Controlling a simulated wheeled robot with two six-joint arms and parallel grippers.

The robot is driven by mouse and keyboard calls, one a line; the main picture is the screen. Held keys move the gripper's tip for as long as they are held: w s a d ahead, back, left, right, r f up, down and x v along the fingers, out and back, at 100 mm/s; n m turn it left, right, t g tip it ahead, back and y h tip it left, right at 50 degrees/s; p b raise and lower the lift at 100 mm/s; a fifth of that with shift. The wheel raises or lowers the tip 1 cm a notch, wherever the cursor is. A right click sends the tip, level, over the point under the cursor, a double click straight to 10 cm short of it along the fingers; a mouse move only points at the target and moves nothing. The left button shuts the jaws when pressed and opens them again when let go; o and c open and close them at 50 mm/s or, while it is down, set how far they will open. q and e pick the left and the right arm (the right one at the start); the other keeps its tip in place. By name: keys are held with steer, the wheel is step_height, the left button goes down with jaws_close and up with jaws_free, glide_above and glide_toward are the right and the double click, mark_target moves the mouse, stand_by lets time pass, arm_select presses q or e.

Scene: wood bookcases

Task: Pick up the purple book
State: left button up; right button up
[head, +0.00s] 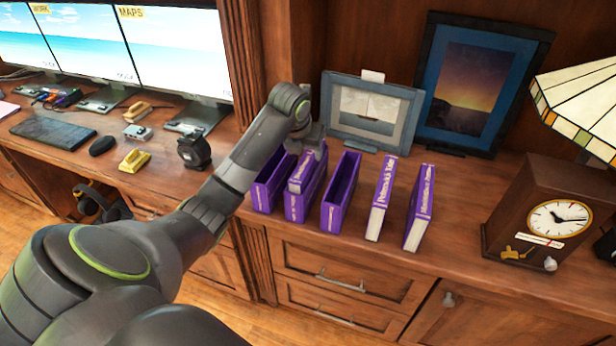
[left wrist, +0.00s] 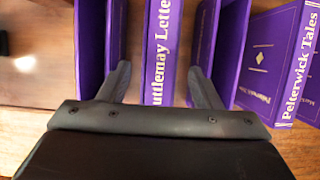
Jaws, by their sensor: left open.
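Several purple books and slipcases stand in a row on the wooden counter. A purple book (head: 301,173) rises partly out of a slipcase (head: 297,207). In the left wrist view, a purple book's spine (left wrist: 160,45), lettered "...uttlemay Lette...", lies between the fingers of my left gripper (left wrist: 159,68). The fingers are open, one on each side, with gaps to the spine. In the head view my left gripper is above and behind this book, its fingertips hidden. "Pelterwick Tales" (head: 382,197) and another purple book (head: 420,207) stand upright at right. My right gripper is not in view.
Empty-looking purple slipcases stand left (head: 266,190) and right (head: 340,195) of the book. Behind are a grey picture frame (head: 412,120) and a dark-framed picture (head: 428,85). A clock (head: 530,200) and lamp (head: 580,90) stand at right, monitors (head: 180,50) at left.

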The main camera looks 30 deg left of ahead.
mark_target(308, 159)
arm_select(q)
steer(key=x, duration=0.5)
steer(key=shift+w+r+p, duration=0.1)
steer(key=shift+w+p, duration=0.05)
steer(key=shift+p, duration=0.2)
steer(key=shift+c, duration=0.2)
steer(key=c, duration=1.2)
jaws_close()
steer(key=shift+r, duration=0.15)
